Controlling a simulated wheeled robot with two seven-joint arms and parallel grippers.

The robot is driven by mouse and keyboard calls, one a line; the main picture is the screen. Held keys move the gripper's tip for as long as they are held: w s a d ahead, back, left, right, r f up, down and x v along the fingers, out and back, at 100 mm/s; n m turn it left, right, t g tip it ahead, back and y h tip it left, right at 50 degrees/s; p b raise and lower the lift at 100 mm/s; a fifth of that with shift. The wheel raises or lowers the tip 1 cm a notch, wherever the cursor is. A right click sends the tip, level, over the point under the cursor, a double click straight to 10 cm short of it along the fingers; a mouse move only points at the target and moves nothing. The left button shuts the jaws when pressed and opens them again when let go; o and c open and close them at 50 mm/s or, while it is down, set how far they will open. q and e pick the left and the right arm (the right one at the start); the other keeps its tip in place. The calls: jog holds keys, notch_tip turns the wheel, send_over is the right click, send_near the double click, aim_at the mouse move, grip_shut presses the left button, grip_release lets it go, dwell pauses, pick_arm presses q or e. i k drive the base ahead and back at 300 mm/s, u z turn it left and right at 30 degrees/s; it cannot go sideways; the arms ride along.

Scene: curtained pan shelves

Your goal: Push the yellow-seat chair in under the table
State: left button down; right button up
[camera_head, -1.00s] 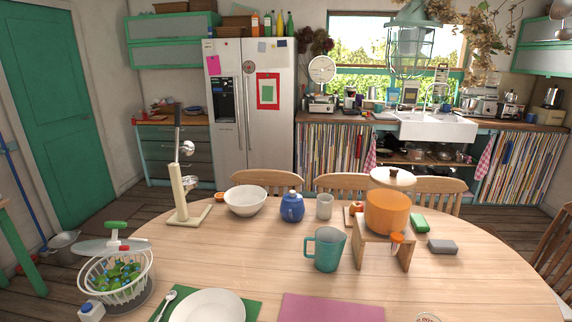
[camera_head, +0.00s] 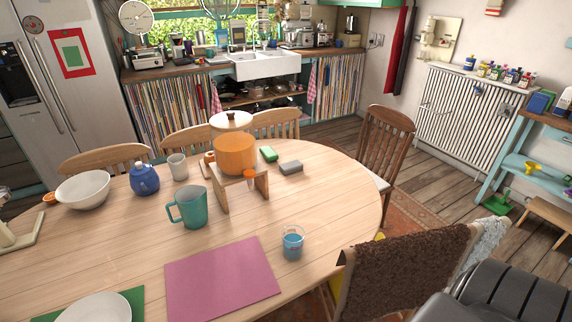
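The wooden table (camera_head: 225,235) fills the left and middle of the head view. At its near right edge is a chair whose back is draped with a brown shaggy cloth (camera_head: 405,268). Small patches of yellow show beside the cloth at the table's edge, apparently the yellow seat (camera_head: 335,284); most of the seat is hidden by the cloth and the tabletop. A dark wooden chair (camera_head: 386,150) with a pale seat stands at the table's far right end. Neither of my grippers is in view.
A glass of blue liquid (camera_head: 292,243) stands near the table edge by the draped chair. A teal mug (camera_head: 188,207) and an orange pot (camera_head: 236,154) stand further in. Open wooden floor (camera_head: 450,190) lies right of the table, before the white radiator (camera_head: 463,118).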

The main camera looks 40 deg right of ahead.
aim_at(381, 276)
jog(key=z, duration=1.8)
